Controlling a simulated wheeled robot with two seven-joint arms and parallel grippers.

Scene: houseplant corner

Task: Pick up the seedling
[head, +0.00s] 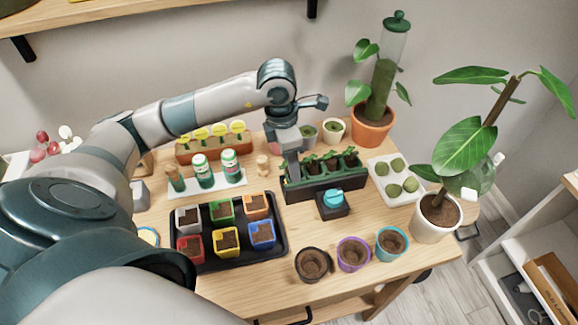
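Several small green seedlings (330,158) stand in a row in a dark green planter tray (325,182) at the back middle of the table. My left gripper (292,166) points down at the left end of this tray, beside the leftmost visible seedling. Its fingers are seen nearly edge-on and partly merge with the dark tray. I cannot tell whether they are open or shut, or whether they touch a seedling. My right gripper is not in view.
A black tray (283,252) holds several coloured soil pots at the front left. Three soil-filled pots (353,253) line the front edge. A small black block with a teal top (333,200) sits before the planter. A large potted plant (437,218) stands right.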

